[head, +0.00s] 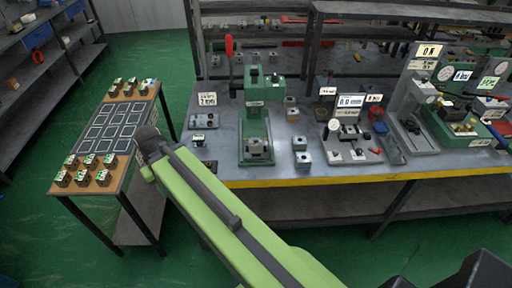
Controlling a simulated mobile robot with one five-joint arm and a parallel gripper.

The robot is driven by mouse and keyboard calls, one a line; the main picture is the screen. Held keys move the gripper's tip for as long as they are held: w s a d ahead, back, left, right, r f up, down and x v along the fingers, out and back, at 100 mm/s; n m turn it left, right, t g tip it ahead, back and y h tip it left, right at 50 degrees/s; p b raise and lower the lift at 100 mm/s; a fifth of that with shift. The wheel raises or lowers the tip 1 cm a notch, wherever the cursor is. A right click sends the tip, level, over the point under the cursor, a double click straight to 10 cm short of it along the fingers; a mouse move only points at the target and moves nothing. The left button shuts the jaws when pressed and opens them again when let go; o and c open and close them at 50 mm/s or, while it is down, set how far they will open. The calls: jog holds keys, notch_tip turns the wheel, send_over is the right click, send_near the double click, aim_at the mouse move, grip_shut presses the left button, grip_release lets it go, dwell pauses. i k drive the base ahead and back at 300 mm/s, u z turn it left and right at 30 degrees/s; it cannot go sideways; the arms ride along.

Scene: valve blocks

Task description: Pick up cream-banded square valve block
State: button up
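I cannot make out a cream band on any block at this size. Several small square blocks with green and white tops (103,178) stand at the near end of the small wooden-edged table (55,190) at left. Several similar blocks (131,88) stand at its far end. Pale metal blocks (304,160) sit on the grey workbench, and one block (255,147) sits in the green press (254,110). My green arm reaches up and left from the bottom right, its dark joint beside the small table. My gripper is not visible; the arm may hide it.
The small table's middle has an empty dark grid of outlined squares (112,119). The workbench has a yellow front edge (330,181) and holds gauges, signs and a red-handled lever (230,60). Shelving (30,75) stands at far left. Green floor (40,245) is clear at lower left.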

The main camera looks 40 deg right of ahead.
aim_at(254, 148)
jog(key=u, duration=0.05)
jog(key=k, duration=1.2)
jog(key=z, duration=0.15)
jog(key=i, duration=1.65)
jog(key=u, duration=0.55)
